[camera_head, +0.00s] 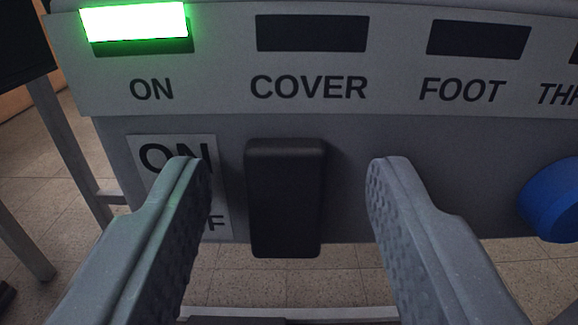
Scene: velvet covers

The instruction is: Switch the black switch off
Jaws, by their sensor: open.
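The black switch (286,200) is an upright dark block on the front of a grey panel, in the middle of the view. A white label (222,180) to its left reads ON at the top, with an F showing at the bottom; my left finger hides part of it. My gripper (290,185) is open, with one finger to the left of the switch and one to the right. A gap shows between each finger and the switch, and neither appears to touch it. The lamp (134,22) above the word ON is lit bright green.
The lamps above COVER (312,33) and FOOT (478,39) are dark. A blue round knob (553,200) sticks out at the right edge. A grey metal frame leg (65,150) stands at the left. Tiled floor shows below the panel.

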